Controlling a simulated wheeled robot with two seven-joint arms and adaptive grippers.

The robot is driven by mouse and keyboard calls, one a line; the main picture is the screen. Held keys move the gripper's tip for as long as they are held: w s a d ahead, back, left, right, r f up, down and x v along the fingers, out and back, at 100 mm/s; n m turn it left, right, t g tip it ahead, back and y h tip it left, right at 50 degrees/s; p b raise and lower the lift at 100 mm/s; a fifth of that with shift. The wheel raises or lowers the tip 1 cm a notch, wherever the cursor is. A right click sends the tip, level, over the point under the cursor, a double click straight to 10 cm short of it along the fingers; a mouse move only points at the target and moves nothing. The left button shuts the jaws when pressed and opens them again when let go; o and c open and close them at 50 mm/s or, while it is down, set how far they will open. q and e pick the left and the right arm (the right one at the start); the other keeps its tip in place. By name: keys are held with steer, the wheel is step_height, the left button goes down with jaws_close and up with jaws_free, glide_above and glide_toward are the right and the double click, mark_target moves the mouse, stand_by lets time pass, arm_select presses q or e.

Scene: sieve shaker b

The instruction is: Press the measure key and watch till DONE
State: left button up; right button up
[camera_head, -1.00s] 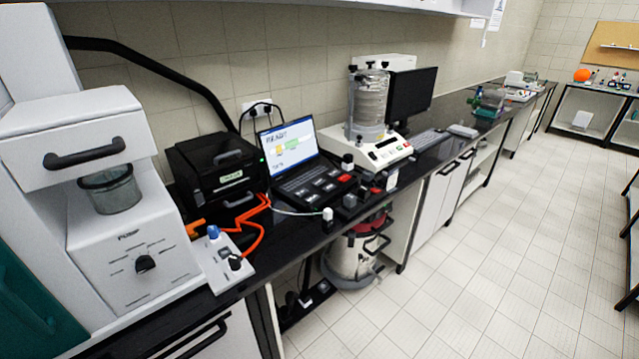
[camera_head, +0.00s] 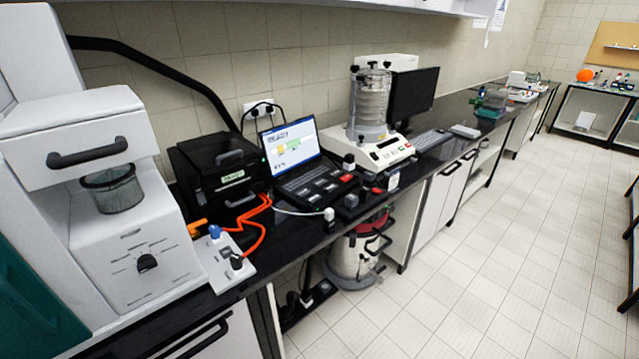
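The laptop (camera_head: 289,146) stands open on the black bench, its screen showing a heading that looks like READY and a green and yellow graphic. I cannot read which key is the measure key. The black instrument box (camera_head: 213,170) left of the laptop has a small green-lit label (camera_head: 233,175), too small to read for sure. Neither of my grippers shows in the head view.
The sieve shaker (camera_head: 370,105) with its stacked sieves stands right of the laptop, a monitor (camera_head: 412,96) behind it. A white machine with a sieve cup (camera_head: 112,188) stands at the left. Orange tubing (camera_head: 252,225) lies near the bench edge. The floor in front is clear.

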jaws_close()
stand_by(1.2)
